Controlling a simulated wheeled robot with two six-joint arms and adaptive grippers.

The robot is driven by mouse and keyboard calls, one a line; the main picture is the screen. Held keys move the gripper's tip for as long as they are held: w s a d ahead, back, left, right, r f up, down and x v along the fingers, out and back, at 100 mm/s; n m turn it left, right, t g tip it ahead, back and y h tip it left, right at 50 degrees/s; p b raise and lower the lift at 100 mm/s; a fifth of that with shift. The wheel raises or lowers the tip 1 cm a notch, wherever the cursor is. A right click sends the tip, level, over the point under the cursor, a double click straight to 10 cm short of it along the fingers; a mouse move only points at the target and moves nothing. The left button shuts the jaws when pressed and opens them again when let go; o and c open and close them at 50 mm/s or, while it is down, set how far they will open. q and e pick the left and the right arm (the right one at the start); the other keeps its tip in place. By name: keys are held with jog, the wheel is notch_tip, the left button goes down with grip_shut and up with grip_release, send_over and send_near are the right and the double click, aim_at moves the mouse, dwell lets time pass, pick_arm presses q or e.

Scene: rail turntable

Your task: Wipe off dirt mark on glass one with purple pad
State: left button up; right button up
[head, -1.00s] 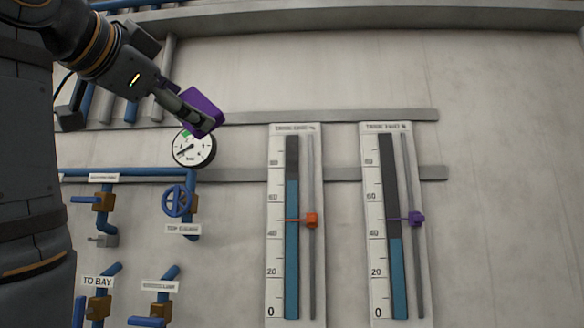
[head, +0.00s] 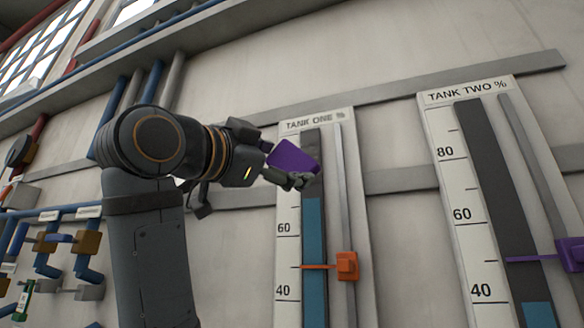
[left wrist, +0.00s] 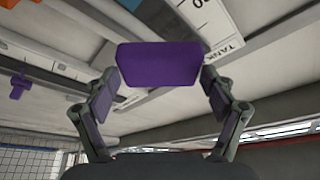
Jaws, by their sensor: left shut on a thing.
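My left gripper (head: 301,181) is shut on the purple pad (head: 293,157), which also shows between its fingers in the left wrist view (left wrist: 158,64). In the head view the pad is in front of the upper part of the tank one gauge (head: 288,205), covering part of its scale and dark glass tube (head: 313,215). I cannot tell whether the pad touches the glass. The tube holds blue liquid below the pad. No dirt mark is visible on the part that shows. My right gripper is not in view.
An orange pointer (head: 346,266) slides on a rail beside tank one. The tank two gauge (head: 461,215) stands to the right with a purple pointer (head: 571,254). Grey horizontal rails (head: 400,180) run along the wall. Blue pipes with valves (head: 60,240) are at the lower left.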

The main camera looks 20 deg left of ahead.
pick_arm(q)
jog(key=shift+d+r, duration=0.1)
jog(key=shift+r, duration=0.05)
jog(key=w, duration=0.1)
jog(key=w+p, duration=0.1)
jog(key=w, duration=0.1)
jog(key=shift+w+d, duration=0.25)
jog(key=shift+d, duration=0.1)
jog(key=w, duration=0.2)
jog(key=w+p, duration=0.1)
jog(key=shift+w+f, duration=0.25)
jog(key=shift+w, duration=0.15)
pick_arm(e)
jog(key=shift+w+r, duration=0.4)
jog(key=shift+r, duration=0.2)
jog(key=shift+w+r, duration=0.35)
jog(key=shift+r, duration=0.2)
pick_arm(q)
jog(key=shift+w, duration=0.35)
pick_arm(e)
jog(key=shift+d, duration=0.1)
pick_arm(q)
jog(key=shift+w+p, duration=0.35)
jog(key=shift+w, duration=0.2)
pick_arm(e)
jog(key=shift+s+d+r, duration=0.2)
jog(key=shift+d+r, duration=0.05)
